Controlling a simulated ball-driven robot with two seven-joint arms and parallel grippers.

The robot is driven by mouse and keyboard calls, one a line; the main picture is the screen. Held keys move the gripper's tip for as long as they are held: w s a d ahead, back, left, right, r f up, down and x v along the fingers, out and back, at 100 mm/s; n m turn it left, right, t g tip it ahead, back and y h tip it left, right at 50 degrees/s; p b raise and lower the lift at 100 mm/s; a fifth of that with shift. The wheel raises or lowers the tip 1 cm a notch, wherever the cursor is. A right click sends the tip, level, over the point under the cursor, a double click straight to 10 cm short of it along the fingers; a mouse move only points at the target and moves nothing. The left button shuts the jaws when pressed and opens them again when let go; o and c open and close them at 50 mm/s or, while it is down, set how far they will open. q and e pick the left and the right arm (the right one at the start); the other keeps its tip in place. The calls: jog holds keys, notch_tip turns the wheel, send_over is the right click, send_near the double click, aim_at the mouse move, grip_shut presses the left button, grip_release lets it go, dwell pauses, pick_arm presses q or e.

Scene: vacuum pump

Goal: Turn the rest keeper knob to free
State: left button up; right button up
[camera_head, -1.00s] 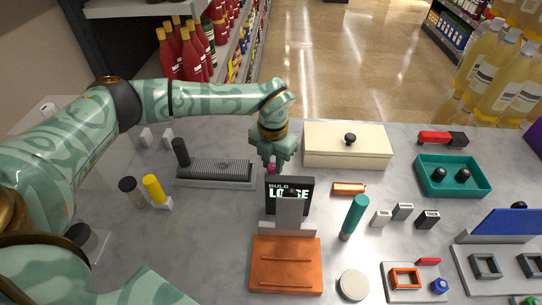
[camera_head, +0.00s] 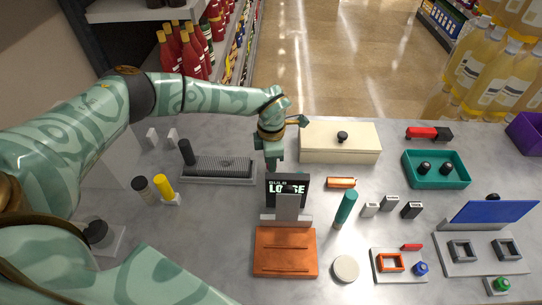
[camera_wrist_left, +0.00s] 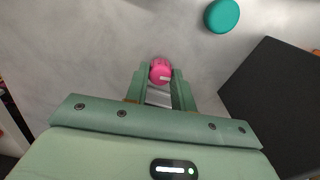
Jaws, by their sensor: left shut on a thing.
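A small round pink knob (camera_wrist_left: 160,72) with a pale mark on its face sits between the fingertips in the left wrist view. I take it for the rest keeper knob, but no label on it can be read. My left gripper (camera_head: 272,163) points down just behind the black "LOOSE" sign and is shut on this knob. It also shows in the left wrist view (camera_wrist_left: 160,88), with one finger on each side of the knob. In the head view the knob is hidden by the gripper and sign. My right gripper is not in view.
The black sign (camera_head: 301,184) and its grey post stand in front of the gripper, behind an orange plate (camera_head: 285,264). A cream box (camera_head: 350,155) is to the right. A ridged grey block (camera_head: 220,168) is to the left. A teal cylinder (camera_head: 345,207) stands right of the sign.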

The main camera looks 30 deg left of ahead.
pick_arm(q)
jog(key=shift+r+m, duration=0.1)
jog(key=shift+m, duration=0.7)
jog(key=shift+w+p, duration=0.1)
jog(key=shift+p, duration=0.2)
jog(key=o, duration=1)
notch_tip(320, 180, up, 16)
jog(key=p, duration=0.2)
jog(key=shift+p, duration=0.3)
